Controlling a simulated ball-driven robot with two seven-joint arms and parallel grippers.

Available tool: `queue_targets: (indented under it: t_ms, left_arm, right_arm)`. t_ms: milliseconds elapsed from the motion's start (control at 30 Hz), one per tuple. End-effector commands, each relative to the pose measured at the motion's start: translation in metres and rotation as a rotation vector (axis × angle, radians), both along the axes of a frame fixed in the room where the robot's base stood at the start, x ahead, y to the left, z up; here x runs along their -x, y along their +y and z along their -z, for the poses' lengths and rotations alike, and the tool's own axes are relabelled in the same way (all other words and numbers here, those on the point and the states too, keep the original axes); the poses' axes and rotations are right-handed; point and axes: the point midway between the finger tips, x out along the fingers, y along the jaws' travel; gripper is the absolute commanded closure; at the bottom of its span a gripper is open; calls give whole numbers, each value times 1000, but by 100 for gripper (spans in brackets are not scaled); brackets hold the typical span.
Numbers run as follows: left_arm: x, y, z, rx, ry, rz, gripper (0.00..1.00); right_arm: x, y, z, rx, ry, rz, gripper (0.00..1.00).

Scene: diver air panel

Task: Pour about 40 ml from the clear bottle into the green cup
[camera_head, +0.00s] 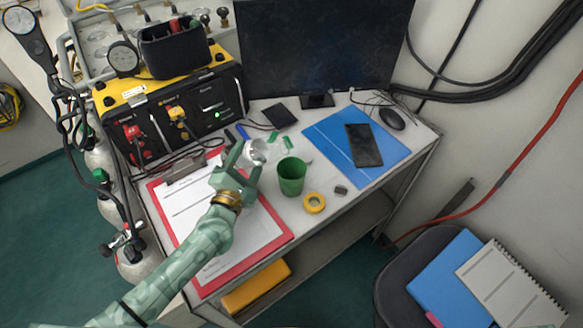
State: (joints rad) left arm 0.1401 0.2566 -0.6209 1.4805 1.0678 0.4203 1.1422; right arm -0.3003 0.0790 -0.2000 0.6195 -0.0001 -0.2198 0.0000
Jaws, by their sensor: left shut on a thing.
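The green cup (291,178) stands upright and open on the desk, right of the centre of the red-edged clipboard. My left gripper (248,160) is just left of the cup, shut on a small clear object that appears to be the clear bottle (257,150). The fingers hide part of the bottle, and I cannot tell its exact tilt or the liquid level in it. The bottle is apart from the cup, slightly behind and left of its rim. The inside of the cup looks dark green, and its contents cannot be made out. My right gripper is not in view.
A yellow tape roll (314,203) and a small grey block (341,190) lie in front of the cup. A blue folder (331,142) with a black phone (364,146) is to the right. The monitor (320,45) and yellow-black air panel (170,108) stand behind. The clipboard (275,240) lies beneath my arm.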

Motion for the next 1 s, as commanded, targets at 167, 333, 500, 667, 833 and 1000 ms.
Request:
queue_targets:
  t_ms: [167, 333, 500, 667, 833, 1000]
  left_arm:
    - [-3, 6, -10, -108, -41, 0, 71]
    - [-4, 9, -8, -213, -76, -1, 71]
    - [-5, 12, -24, -307, -111, -2, 71]
    - [-6, 14, -28, -367, -130, -1, 71]
    - [-6, 14, -27, -409, -143, -1, 71]
    - [-6, 14, -28, -439, -155, -1, 71]
  right_arm:
    - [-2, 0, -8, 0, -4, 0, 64]
    - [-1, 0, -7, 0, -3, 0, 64]
    - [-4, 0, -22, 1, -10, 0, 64]
    - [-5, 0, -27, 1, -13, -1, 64]
    - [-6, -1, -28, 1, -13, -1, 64]
    - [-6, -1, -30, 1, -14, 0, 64]
